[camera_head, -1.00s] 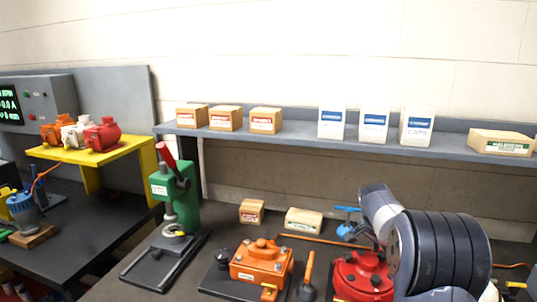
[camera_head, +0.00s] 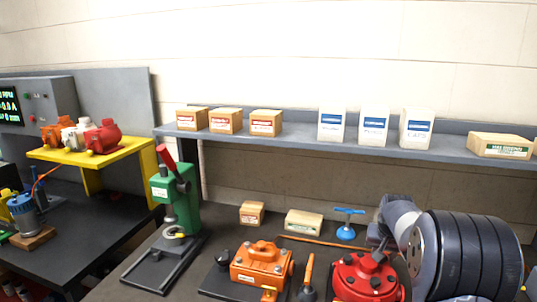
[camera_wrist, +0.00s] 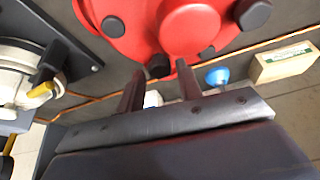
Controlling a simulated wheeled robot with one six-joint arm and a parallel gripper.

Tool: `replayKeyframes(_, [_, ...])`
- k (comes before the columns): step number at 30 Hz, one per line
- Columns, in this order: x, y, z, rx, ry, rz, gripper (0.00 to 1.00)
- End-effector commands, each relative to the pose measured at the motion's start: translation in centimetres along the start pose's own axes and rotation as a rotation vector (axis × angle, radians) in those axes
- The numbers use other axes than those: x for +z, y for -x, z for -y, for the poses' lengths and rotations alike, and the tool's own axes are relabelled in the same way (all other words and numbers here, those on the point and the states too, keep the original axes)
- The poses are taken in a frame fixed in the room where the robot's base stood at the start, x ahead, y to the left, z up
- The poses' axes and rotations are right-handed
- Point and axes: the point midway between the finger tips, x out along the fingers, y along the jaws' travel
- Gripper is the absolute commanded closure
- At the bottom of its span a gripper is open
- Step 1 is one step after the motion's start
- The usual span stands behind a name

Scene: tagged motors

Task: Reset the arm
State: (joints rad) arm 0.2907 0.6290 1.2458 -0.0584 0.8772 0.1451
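My arm stands at the lower right of the head view, and my gripper is hidden or out of frame there. In the wrist view my gripper (camera_wrist: 160,72) shows two dark fingers apart, with nothing held between them. A red motor housing (camera_head: 365,277) with dark bolts sits on the bench just left of my arm. A red round bolted body (camera_wrist: 165,22) fills the top of the wrist view, beyond the fingertips. I cannot tell the exact gap between it and the fingers.
An orange motor housing (camera_head: 261,264) and a green press (camera_head: 180,203) stand left on the bench. A blue-handled tool (camera_head: 347,224) and small boxes (camera_head: 303,221) lie behind. The shelf (camera_head: 300,143) holds several boxes. A yellow stand (camera_head: 100,152) carries three motors.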

Motion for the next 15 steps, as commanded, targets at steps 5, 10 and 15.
replayKeyframes(5, [-0.01, 0.01, -0.14, -0.037, 0.088, 0.000, 0.66])
replayKeyframes(10, [-0.03, 0.00, -0.25, -0.074, 0.173, 0.000, 0.66])
replayKeyframes(15, [-0.05, -0.01, -0.33, -0.110, 0.263, 0.000, 0.66])
